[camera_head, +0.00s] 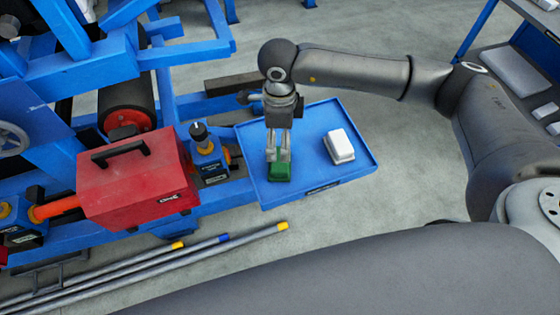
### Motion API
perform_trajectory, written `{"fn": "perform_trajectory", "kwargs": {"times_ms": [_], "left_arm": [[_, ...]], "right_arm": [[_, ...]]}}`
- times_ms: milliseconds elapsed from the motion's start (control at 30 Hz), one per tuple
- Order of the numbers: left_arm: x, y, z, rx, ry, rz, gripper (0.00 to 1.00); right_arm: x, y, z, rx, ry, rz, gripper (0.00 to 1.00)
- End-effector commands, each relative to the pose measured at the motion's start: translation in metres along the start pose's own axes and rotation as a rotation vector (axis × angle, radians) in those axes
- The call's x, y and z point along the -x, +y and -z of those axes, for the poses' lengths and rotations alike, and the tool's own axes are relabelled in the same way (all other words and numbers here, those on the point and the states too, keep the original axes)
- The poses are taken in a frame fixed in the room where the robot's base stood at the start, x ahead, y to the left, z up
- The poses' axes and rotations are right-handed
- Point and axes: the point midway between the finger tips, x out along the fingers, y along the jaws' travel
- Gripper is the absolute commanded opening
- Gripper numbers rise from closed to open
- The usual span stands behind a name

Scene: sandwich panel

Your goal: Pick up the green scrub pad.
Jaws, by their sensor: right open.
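The green scrub pad (279,173) lies on the blue tray (310,115), near its front left part. My right gripper (278,160) points down over the pad, with its fingertips at the pad's far edge. The fingers are open. I cannot tell whether they touch the pad. Part of the pad's far side is hidden by the fingers. My left gripper does not show.
A white block-shaped item (339,144) sits on the tray to the right of the pad. A red toolbox (135,180) stands left of the tray, with blue machine framing behind. Several metal bars (170,255) lie in front. Bare floor is right of the tray.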

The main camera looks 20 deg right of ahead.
Motion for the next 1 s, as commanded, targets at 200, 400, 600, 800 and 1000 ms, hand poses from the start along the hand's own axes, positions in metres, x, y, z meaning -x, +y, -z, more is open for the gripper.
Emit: {"fn": "perform_trajectory", "kwargs": {"times_ms": [200,400,600,800,1000], "left_arm": [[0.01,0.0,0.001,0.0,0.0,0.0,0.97],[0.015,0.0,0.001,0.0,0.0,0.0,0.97],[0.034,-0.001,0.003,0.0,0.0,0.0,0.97],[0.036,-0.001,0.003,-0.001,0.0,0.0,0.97],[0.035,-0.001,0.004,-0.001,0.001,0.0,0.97]], "right_arm": [[-0.034,0.002,0.0,0.001,0.002,-0.006,1.0],[-0.05,0.003,0.0,0.002,-0.001,-0.005,1.0],[-0.075,0.008,0.002,0.002,0.002,-0.007,1.0],[-0.099,0.007,0.001,0.002,-0.001,-0.005,1.0],[-0.101,0.007,0.001,0.003,-0.003,-0.004,1.0]]}}
